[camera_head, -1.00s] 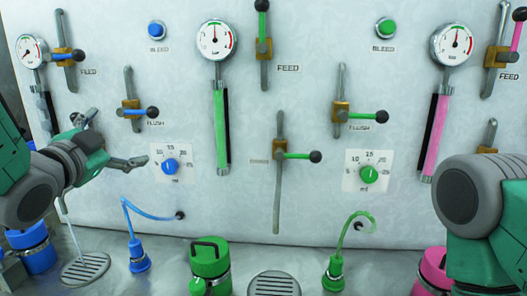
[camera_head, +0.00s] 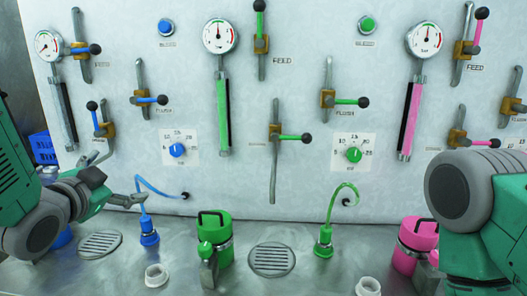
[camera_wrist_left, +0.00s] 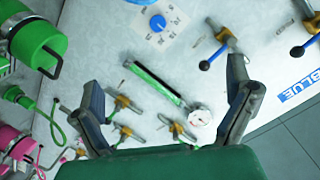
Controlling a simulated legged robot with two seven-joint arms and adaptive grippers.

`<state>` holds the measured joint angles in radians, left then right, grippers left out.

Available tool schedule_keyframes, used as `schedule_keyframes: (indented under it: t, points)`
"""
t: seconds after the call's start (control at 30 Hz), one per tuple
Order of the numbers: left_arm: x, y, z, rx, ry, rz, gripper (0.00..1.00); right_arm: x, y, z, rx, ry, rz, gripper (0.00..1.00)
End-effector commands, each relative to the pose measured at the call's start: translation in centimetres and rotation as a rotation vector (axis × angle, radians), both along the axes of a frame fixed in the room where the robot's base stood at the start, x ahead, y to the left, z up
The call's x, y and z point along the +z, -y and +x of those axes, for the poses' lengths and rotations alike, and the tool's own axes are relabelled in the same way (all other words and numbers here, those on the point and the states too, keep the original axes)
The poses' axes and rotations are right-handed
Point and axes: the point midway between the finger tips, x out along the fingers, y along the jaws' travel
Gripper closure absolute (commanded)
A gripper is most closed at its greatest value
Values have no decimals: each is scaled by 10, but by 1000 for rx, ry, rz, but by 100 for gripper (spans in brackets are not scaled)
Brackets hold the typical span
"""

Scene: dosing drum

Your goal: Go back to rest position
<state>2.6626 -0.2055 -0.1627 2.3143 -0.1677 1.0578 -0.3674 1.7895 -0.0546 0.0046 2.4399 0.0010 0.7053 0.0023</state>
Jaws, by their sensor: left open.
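My left gripper (camera_head: 118,178) is open with nothing between its fingers, low at the left in the head view. It is in front of the lower left of the panel, near the blue hose (camera_head: 155,188). Its spread fingers also show in the left wrist view (camera_wrist_left: 165,78), with the panel beyond them. My right arm comes in at the right edge of the head view; its gripper is out of the picture.
The grey panel (camera_head: 300,190) carries gauges, levers and dials. A green canister (camera_head: 217,232) and a pink canister (camera_head: 410,245) stand on the metal counter (camera_head: 320,272). Blue (camera_head: 149,236) and green (camera_head: 324,243) hose fittings stand near the panel. Round drain grates (camera_head: 271,260) lie between.

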Motion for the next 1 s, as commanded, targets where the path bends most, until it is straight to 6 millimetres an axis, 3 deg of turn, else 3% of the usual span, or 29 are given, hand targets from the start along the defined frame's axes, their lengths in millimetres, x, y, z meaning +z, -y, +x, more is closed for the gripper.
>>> schedule_keyframes:
  t: [0.27,0.37,0.5,0.57,0.7,0.83,0.9,1.0]
  points:
    - [-114,-2,-26,60,-241,-100,3,-9,0,-1,0,-2,0,60]
    - [-177,-2,-50,102,-381,-154,3,-14,0,-1,0,-2,0,60]
    - [-271,-1,-106,188,-611,-237,3,-22,0,-1,0,-1,0,60]
    - [-307,-1,-135,232,-709,-269,3,-25,0,-1,0,-1,0,60]
    - [-381,2,-211,343,-938,-336,3,-33,0,-1,0,-1,0,60]
    - [-427,6,-280,446,-1121,-378,3,-38,0,-1,0,-2,0,60]
    - [-442,8,-310,492,-1194,-392,3,-41,0,-1,0,-2,0,60]
    - [-454,10,-340,538,-1265,-405,3,-42,0,-1,0,-1,0,60]
